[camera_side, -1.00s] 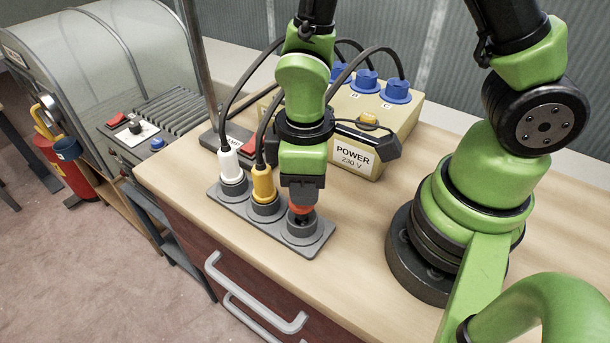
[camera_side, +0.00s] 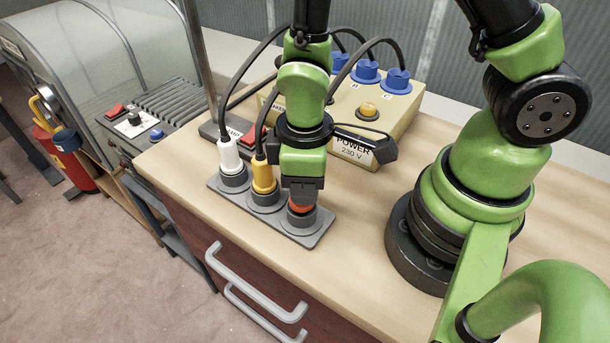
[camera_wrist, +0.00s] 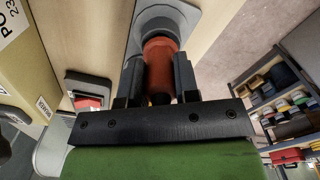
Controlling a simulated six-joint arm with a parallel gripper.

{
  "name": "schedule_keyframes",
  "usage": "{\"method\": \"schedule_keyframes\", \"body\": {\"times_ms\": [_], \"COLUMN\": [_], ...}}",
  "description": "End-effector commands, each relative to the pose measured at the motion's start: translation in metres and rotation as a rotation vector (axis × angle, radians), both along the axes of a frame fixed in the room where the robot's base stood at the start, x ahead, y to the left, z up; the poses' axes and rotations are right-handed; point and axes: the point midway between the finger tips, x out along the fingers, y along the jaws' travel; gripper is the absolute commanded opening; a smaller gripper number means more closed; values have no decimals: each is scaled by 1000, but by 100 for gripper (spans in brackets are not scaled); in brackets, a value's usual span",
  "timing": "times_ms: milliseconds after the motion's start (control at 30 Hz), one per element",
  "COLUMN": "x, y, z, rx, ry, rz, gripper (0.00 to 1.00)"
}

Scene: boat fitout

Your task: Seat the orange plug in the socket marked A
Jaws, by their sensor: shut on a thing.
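The orange plug (camera_side: 300,205) sits in my gripper (camera_side: 302,192), low at the rightmost round socket (camera_side: 303,221) of a grey strip (camera_side: 317,238). Its lower end meets the socket's ring; the jaws hide how deep it is. In the wrist view the orange plug (camera_wrist: 161,66) lies between the two dark fingers (camera_wrist: 160,85), lined up with the grey socket ring (camera_wrist: 160,18). A white plug (camera_side: 230,156) and a yellow plug (camera_side: 264,177) stand in the other two sockets. I can read no letter on the strip.
A yellow power box (camera_side: 405,120) stands behind, with blue connectors (camera_side: 397,80) on top; B and C are readable, and black cables arch from them. A red switch (camera_side: 250,137) is near the box. The table is clear right of the strip.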

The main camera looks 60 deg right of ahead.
Motion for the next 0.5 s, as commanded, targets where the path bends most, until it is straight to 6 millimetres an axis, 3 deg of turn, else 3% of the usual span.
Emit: {"method": "schedule_keyframes", "body": {"times_ms": [500], "x": [0], "y": [0], "z": [-6], "rx": [1], "ry": [-1], "rz": [0], "gripper": [3]}}
